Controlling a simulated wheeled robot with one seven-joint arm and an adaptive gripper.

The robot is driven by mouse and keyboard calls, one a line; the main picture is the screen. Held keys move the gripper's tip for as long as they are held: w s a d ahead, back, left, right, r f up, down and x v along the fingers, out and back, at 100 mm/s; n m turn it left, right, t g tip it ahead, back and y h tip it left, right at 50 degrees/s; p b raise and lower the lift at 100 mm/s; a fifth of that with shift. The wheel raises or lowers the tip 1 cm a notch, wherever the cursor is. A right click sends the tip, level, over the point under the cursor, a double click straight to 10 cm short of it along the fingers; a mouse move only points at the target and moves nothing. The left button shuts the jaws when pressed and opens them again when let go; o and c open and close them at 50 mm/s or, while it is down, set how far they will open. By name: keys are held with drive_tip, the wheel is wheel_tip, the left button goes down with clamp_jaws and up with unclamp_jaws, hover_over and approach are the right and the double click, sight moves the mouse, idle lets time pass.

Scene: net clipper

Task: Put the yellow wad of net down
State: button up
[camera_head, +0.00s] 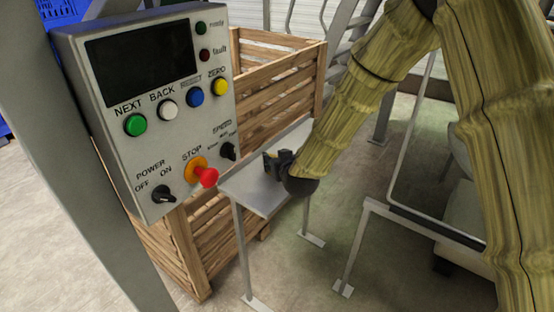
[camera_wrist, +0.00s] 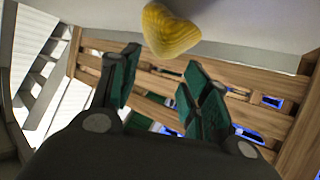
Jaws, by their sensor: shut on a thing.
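The yellow wad of net (camera_wrist: 170,32) shows in the wrist view at the tips of my gripper (camera_wrist: 160,62), against a pale grey surface. The green-padded fingers stand apart, on either side of the wad's lower end. My gripper is shut on the wad, though the contact itself is hard to see. In the head view my gripper (camera_head: 270,163) is at the small grey metal table (camera_head: 252,190), over its top near the right edge. The wad is mostly hidden there. I cannot tell whether the wad touches the tabletop.
A control box (camera_head: 150,105) with buttons and a red stop knob stands close on the left. A wooden slatted crate (camera_head: 275,85) is behind and below the table. A grey metal frame (camera_head: 410,222) stands to the right. The tabletop's front left part is clear.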

drive_tip(key=o, duration=1.1)
drive_tip(key=shift+f, duration=0.1)
drive_tip(key=shift+o, duration=0.2)
drive_tip(key=b+v, duration=0.1)
drive_tip(key=v, duration=1.1)
drive_tip(key=shift+d, duration=0.1)
